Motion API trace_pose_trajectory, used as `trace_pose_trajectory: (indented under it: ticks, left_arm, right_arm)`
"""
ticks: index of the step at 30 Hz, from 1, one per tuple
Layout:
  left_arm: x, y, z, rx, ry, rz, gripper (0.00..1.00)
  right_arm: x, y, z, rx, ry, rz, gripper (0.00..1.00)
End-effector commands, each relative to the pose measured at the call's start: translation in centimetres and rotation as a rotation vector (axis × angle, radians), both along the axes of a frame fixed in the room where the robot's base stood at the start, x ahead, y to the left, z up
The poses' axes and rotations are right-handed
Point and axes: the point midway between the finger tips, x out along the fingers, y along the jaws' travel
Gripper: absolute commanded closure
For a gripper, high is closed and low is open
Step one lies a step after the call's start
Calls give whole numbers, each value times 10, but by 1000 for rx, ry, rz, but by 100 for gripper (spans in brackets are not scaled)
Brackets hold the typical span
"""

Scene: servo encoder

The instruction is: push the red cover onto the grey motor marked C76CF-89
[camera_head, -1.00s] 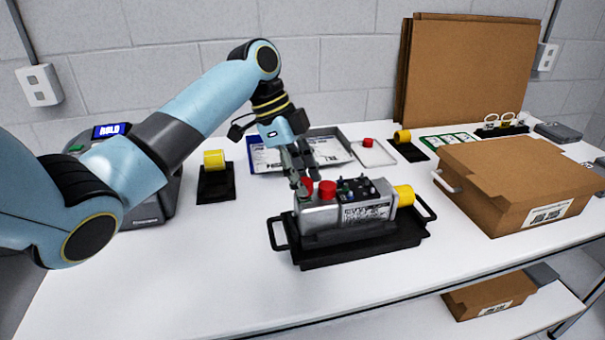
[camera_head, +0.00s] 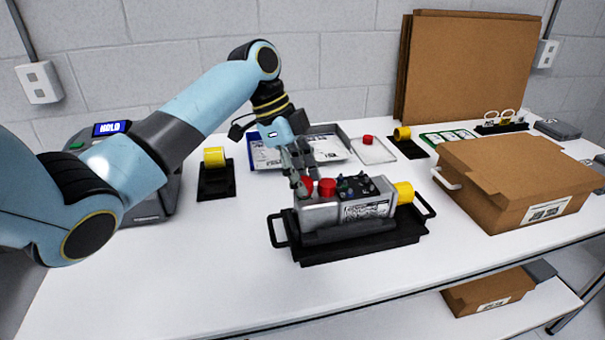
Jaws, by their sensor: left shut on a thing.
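The grey motor (camera_head: 322,217) lies in a black tray with handles (camera_head: 345,245) in the middle of the table. Its label is too small to read. A yellow cap (camera_head: 404,193) is on its right end. One red cover (camera_head: 327,188) sits on its top near the left end. My left gripper (camera_head: 303,180) points down at the motor's left top end, shut on a second red cover (camera_head: 308,184), which its fingers partly hide. I cannot tell whether this cover is fully seated. My right gripper is not in view.
A third red cover (camera_head: 367,140) lies on a white tray (camera_head: 373,152) behind. Black stands with yellow parts (camera_head: 214,157) stand at back left and back right. A cardboard box (camera_head: 510,185) occupies the right. The table front is clear.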

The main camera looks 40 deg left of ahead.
Motion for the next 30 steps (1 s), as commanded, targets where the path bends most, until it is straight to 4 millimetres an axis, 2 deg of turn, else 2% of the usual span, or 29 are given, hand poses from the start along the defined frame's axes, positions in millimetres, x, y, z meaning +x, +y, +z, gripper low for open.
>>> trace_pose_trajectory:
  ticks: [30]
  left_arm:
    - [0, 0, 0, -1, -1, 0, 78]
  right_arm:
    - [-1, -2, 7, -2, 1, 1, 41]
